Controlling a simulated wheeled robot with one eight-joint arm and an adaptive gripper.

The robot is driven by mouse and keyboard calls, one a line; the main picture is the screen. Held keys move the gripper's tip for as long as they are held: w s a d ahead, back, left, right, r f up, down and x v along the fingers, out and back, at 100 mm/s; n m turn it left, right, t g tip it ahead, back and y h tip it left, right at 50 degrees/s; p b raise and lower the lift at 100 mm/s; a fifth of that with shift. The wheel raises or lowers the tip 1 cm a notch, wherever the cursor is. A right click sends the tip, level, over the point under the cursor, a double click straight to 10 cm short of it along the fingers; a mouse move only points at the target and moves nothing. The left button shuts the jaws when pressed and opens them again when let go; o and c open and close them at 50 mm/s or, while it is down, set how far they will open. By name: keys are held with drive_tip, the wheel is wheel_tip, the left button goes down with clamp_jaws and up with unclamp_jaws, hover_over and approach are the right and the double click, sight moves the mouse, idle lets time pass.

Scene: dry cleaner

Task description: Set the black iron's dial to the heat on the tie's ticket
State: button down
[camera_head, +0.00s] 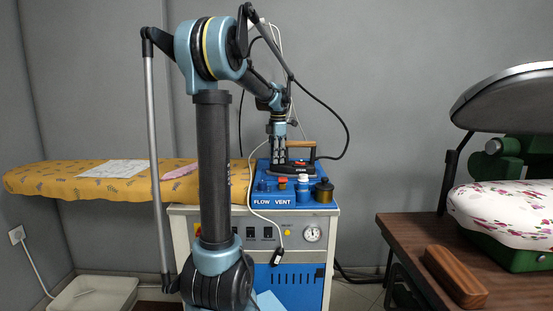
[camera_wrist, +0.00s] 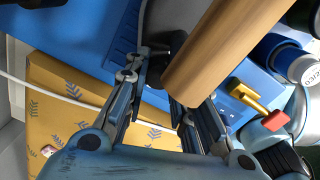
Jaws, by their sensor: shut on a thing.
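My gripper (camera_head: 278,163) points down at the iron's left side. In the wrist view, the wooden handle (camera_wrist: 220,45) crosses in front of my right finger. My gripper (camera_wrist: 158,85) is shut on a dark round part that looks like the iron's dial (camera_wrist: 168,48); the handle and fingers partly hide it. The dial's markings cannot be read. I cannot make out a tie or a readable ticket.
An orange patterned board (camera_head: 130,192) bears a white sheet (camera_head: 115,169) and a pink cloth. A red knob (camera_wrist: 271,120) and several caps stand close beside the iron. At right, a brown table (camera_head: 400,229) holds a press (camera_head: 515,210) and a wooden block (camera_head: 455,275). Cables hang near my arm.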

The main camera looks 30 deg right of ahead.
drive_tip(key=shift+a+m, duration=0.2)
drive_tip(key=shift+m, duration=2.2)
drive_tip(key=c, duration=1.3)
unclamp_jaws()
drive_tip(key=shift+r, duration=0.1)
wheel_tip(320, 180, up, 12)
drive_tip(key=shift+a+f, duration=0.15)
drive_tip(key=shift+a, duration=0.1)
